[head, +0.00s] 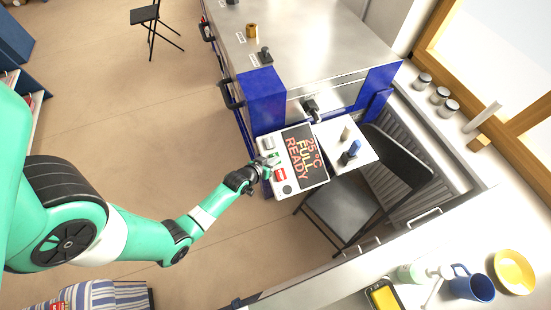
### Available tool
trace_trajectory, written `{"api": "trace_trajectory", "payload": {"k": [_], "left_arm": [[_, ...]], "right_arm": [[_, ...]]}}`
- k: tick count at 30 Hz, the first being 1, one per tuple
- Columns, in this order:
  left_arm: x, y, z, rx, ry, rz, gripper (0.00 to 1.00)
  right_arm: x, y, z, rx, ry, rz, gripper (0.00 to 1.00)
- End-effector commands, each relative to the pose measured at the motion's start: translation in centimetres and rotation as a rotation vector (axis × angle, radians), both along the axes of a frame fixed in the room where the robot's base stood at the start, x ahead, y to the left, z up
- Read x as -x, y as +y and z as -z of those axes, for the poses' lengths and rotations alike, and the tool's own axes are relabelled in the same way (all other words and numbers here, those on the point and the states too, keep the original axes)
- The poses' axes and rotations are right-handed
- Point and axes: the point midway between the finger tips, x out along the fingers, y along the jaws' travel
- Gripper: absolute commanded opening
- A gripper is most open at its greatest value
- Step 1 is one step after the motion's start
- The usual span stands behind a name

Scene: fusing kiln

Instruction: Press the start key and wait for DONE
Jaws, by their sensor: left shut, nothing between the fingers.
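The control panel (308,184) is a white box at the front of the kiln (310,40). Its dark display (298,152) reads 25 °C, FULL, READY in orange-red letters. Down its left side are a grey key (267,143), a red key (280,175) and a dark round knob (287,189). I cannot tell from the lettering which one is the start key. My left gripper (273,159) is shut and empty, over the panel's left side between the grey and red keys. It hides the part beneath it, and I cannot tell whether it touches. My right gripper is not in view.
A white shelf (362,158) with small pegs adjoins the panel on the right. A black chair (345,207) stands just below. A counter at lower right holds a blue mug (472,284) and a yellow bowl (514,271). The floor left of the kiln is largely clear.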

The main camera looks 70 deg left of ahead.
Motion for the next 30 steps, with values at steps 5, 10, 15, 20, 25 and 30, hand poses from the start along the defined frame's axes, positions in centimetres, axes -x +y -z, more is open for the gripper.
{"api": "trace_trajectory", "payload": {"k": [5,10,15,20,25,30], "left_arm": [[0.0,0.11,0.27,0.0,0.0,0.0,0.0],[0.0,0.2,0.47,-0.001,0.001,0.0,0.0],[0.01,0.28,0.65,0.0,0.001,-0.001,0.0],[0.01,0.37,0.84,0.0,0.0,-0.001,0.0],[0.02,0.39,0.85,0.001,0.001,-0.001,0.0],[0.03,0.38,0.83,0.0,0.001,-0.001,0.0]], "right_arm": [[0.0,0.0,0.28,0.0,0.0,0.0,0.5],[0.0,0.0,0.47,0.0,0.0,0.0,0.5],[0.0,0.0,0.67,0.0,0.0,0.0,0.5],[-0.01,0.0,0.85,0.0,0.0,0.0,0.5],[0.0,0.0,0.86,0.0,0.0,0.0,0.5],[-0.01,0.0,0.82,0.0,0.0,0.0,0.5]]}}
